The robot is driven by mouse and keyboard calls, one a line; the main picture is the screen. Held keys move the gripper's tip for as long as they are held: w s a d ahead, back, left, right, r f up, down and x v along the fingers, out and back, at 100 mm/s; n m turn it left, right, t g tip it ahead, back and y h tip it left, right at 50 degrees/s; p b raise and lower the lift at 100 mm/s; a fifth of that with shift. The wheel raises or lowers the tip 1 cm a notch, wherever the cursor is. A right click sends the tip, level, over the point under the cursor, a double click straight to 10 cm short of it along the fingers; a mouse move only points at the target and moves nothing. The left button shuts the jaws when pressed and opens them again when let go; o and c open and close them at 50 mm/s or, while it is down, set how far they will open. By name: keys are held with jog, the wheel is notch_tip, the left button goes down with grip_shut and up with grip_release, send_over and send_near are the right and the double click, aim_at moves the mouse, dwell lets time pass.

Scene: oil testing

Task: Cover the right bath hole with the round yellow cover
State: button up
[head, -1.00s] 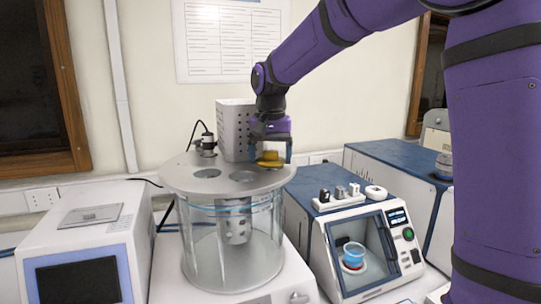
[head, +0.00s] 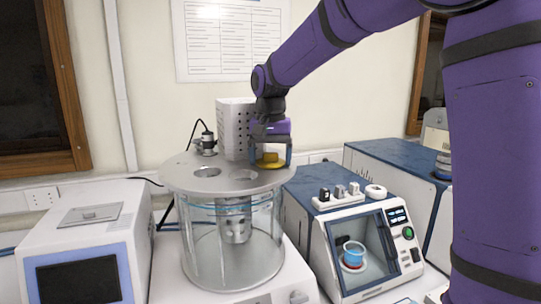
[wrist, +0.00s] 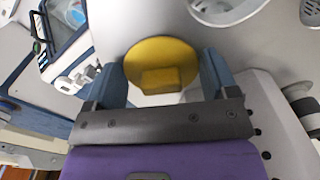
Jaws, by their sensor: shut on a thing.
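The round yellow cover (head: 270,162) has a raised block on top and sits between the fingers of my gripper (head: 270,156). In the wrist view, the cover (wrist: 160,58) lies between the two blue-grey fingertips (wrist: 165,72), which are shut on it. It is over the back right part of the bath's grey round lid (head: 215,186). I cannot tell whether it touches the lid. Two open holes show in the lid, a left one (head: 207,172) and a middle one (head: 241,175). Any hole under the cover is hidden.
A perforated metal housing (head: 235,130) stands on the lid just left of my gripper, with a small motor-like fitting (head: 206,145) farther left. A blue-and-white device (head: 362,245) stands right of the glass bath, and a white instrument (head: 85,245) stands left.

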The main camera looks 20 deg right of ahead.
aim_at(270, 154)
jog(key=shift+f, duration=0.1)
jog(key=o, duration=0.6)
jog(key=shift+o, duration=0.2)
jog(key=shift+r, duration=5.45)
